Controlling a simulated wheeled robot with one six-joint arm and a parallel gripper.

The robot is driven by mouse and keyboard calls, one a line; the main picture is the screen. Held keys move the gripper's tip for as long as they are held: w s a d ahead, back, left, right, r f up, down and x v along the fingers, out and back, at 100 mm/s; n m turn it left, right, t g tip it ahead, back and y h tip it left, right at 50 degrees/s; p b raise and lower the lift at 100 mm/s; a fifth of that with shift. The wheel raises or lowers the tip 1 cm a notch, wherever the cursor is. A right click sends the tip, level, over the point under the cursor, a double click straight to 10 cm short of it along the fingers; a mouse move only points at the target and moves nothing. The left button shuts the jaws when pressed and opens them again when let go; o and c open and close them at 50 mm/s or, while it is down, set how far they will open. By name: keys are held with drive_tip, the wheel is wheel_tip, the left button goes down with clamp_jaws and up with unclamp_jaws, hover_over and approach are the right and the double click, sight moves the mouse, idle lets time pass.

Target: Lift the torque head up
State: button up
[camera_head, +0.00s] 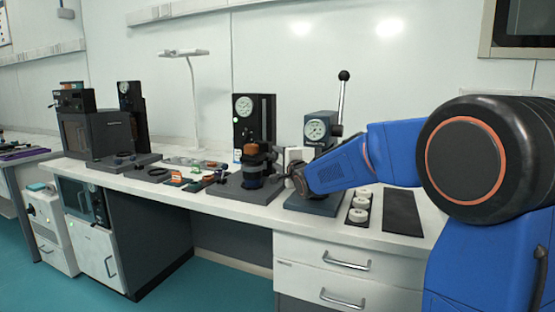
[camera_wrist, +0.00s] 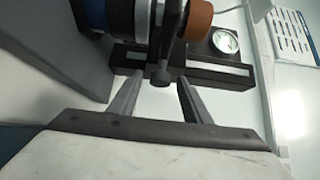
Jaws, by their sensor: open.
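What looks like the torque head (camera_head: 254,160), a dark cylinder with a brown-orange band and a blue lower part, stands at the black gauge stand (camera_head: 243,118) on a dark base plate. In the wrist view its brown end (camera_wrist: 199,18), black middle and blue part (camera_wrist: 92,14) lie along the top edge, partly cut off. A dark bracket with a small round knob (camera_wrist: 160,76) projects from it toward me. My gripper (camera_wrist: 159,84) is open, with one finger on each side of the knob; contact is unclear. In the head view my gripper (camera_head: 281,165) is just right of the head, partly hidden.
A second gauge press (camera_head: 318,130) with a ball-topped lever stands close behind my arm. White round pieces (camera_head: 360,205) and a black mat (camera_head: 402,212) lie to the right. Small parts (camera_head: 190,178), a lamp (camera_head: 193,95) and more instruments (camera_head: 95,130) are to the left.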

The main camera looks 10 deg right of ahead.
drive_tip(key=shift+w, duration=0.25)
clamp_jaws()
drive_tip(key=shift+r, duration=2.3)
unclamp_jaws()
drive_tip(key=shift+f, duration=0.1)
drive_tip(key=s+d, duration=0.2)
drive_tip(key=s, duration=1.5)
drive_tip(key=shift+d, duration=0.35)
